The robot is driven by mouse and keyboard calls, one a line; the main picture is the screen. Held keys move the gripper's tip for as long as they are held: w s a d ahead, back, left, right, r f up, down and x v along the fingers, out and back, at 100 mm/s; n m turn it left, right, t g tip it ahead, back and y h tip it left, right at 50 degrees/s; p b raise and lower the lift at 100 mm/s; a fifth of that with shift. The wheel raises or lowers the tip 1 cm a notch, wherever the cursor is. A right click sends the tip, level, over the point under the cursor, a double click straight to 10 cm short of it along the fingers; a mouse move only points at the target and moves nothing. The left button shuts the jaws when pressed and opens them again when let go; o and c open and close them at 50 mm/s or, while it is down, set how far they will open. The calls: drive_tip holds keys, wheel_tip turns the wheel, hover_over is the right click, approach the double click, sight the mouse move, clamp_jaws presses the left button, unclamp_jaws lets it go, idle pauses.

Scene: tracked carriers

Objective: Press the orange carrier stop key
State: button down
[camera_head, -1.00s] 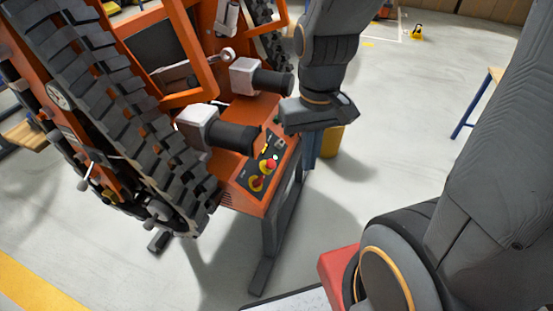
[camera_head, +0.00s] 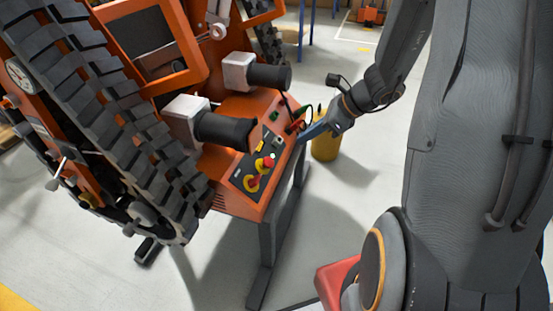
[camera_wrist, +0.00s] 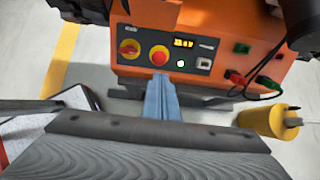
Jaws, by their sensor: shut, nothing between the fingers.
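The orange carrier's control panel (camera_head: 238,184) is on its front box and also shows in the wrist view (camera_wrist: 135,72). A red mushroom button on a yellow base (camera_head: 267,163) is on it, seen near the middle in the wrist view (camera_wrist: 159,57). A red rotary switch on yellow (camera_head: 251,183) is beside it, to its left in the wrist view (camera_wrist: 129,48). My gripper (camera_head: 306,135) has blue fingers, shut and empty, beside the panel's right edge. In the wrist view its fingertips (camera_wrist: 160,80) appear just below the mushroom button, apart from it as far as I can tell.
A lit display (camera_wrist: 183,43) and a small pale button (camera_wrist: 181,63) are right of the mushroom button. Sockets with red and green plugs (camera_wrist: 237,78) and dark cables are further right. Black cylinders (camera_head: 224,131) jut out above the panel.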

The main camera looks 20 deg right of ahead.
sight(270, 161)
drive_tip(key=shift+a, duration=0.1)
drive_tip(key=b+x, duration=0.2)
drive_tip(key=x, duration=1.2)
drive_tip(key=shift+s, duration=0.15)
drive_tip(key=shift+b+x, duration=0.85)
drive_tip(key=shift+x, duration=0.15)
drive_tip(key=shift+s+r, duration=0.1)
drive_tip(key=shift+r, duration=0.05)
drive_tip(key=shift+r+p, duration=0.2)
drive_tip(key=shift+p, duration=0.15)
drive_tip(key=p+v, duration=0.3)
drive_tip(key=v, duration=1)
drive_tip(key=shift+d+p, duration=0.3)
drive_tip(key=shift+d, duration=0.05)
drive_tip(key=shift+s+r, duration=0.15)
